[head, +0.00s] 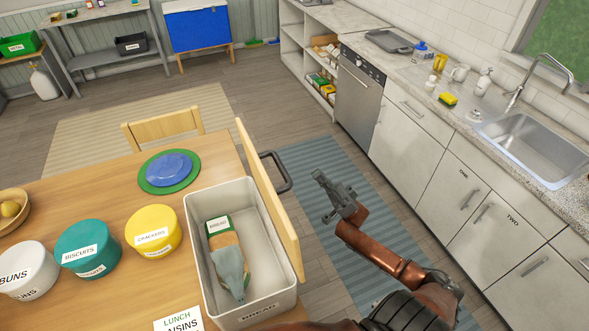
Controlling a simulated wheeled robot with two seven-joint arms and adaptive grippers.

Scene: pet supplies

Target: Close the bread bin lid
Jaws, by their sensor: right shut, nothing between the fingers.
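The bread bin (268,304) is a cream box near the table's right edge, with its top open. Its wooden lid (266,198) stands raised along the bin's right side. A dark handle (283,171) sticks out to the right from the lid's far part. A bread bag (227,262) with a green label lies inside the bin. My right gripper (323,179) is shut and empty, to the right of the lid and handle, apart from both, over the blue striped rug. My left gripper is not in view.
White, teal and yellow canisters (153,231) stand left of the bin on the wooden table (118,184). A blue plate on a green one (169,172) lies behind it. A chair (163,129) stands at the far table edge. Counters with a sink (532,147) line the right; the rug (330,230) is clear.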

